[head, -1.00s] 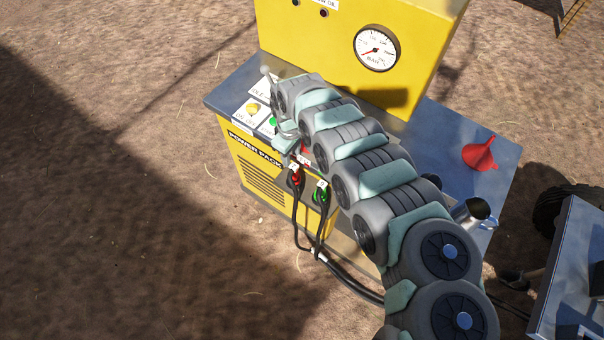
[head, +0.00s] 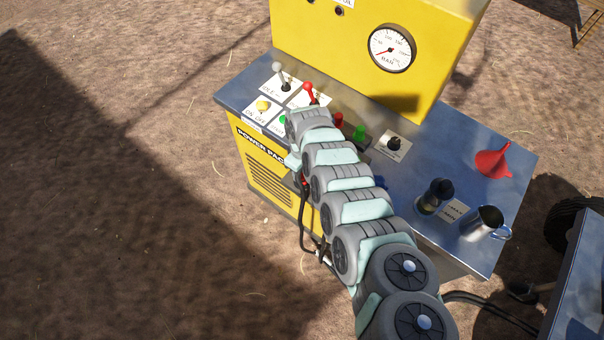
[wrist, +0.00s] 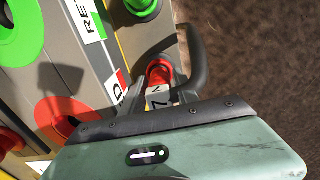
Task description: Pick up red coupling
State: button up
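The red coupling (wrist: 160,74) is at the front of the yellow power pack, in the middle of the wrist view, with a white label below it. My gripper (wrist: 163,88) is right at it, its grey finger parts close beside the coupling. I cannot tell whether they touch or grip it. A dark curved piece arches at its right. In the head view, my arm hides the gripper and most of the coupling; only a bit of red (head: 305,181) shows beside the arm.
A green coupling (wrist: 142,6) sits just beyond the red one in the wrist view. Black hoses (head: 303,225) hang at the front. A red lever (head: 309,92), red funnel (head: 493,162) and metal jug (head: 484,224) are on the pack's top. Open dirt lies left.

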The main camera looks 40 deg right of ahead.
jog(key=shift+f, duration=0.25)
jog(key=shift+c, duration=0.5)
grip_shut()
